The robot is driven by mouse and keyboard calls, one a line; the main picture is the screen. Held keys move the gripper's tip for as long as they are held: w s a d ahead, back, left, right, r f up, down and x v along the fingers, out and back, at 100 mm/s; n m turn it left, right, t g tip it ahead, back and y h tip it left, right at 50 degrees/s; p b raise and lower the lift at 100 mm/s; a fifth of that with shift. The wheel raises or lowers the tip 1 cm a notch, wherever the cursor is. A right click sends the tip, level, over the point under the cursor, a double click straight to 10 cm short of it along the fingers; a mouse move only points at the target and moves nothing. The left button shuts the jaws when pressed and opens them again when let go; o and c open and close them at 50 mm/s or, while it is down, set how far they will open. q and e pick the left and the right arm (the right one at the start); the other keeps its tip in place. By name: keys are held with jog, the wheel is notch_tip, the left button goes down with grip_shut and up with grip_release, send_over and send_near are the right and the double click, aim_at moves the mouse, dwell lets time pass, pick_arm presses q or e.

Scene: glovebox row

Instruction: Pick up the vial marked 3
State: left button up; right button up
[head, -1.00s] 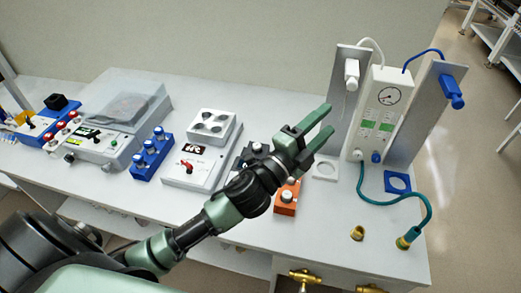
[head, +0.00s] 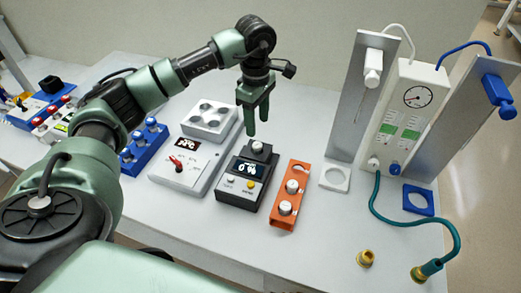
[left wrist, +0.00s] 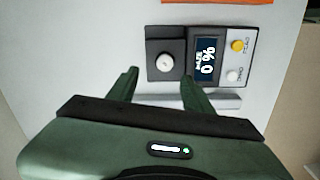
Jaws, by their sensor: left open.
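A white-capped vial (head: 258,148) stands in the well of a black meter (head: 228,193). In the left wrist view the cap (left wrist: 166,62) lies just beyond my fingertips, between their lines; any number on it is too small to read. My left gripper (head: 257,127) points down, open and empty, above the meter's back end, near this vial. In the left wrist view its fingers (left wrist: 159,78) are spread, with no contact visible. Two more white-capped vials (head: 292,187) stand in an orange rack (head: 280,221), also with unreadable marks. My right gripper is not in view.
A white box with a red knob (head: 178,166) and a grey block with round wells (head: 209,118) sit left of the meter. A blue rack (head: 144,146) is farther left. Upright metal panels with a gauge unit (head: 408,110) and a teal hose (head: 386,216) stand right.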

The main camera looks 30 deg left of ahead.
aim_at(257, 144)
pick_arm(q)
jog(key=shift+s+a+f, duration=0.15)
jog(key=shift+a+f, duration=0.05)
jog(key=shift+f, duration=0.05)
jog(key=f+p, duration=0.1)
jog(key=f, duration=0.1)
jog(key=f+p, duration=0.1)
jog(key=f, duration=0.1)
jog(key=d+f+p, duration=0.1)
jog(key=f, duration=0.1)
jog(key=shift+s+f, duration=0.15)
jog(key=shift+s, duration=0.1)
jog(key=shift+f, duration=0.4)
grip_shut()
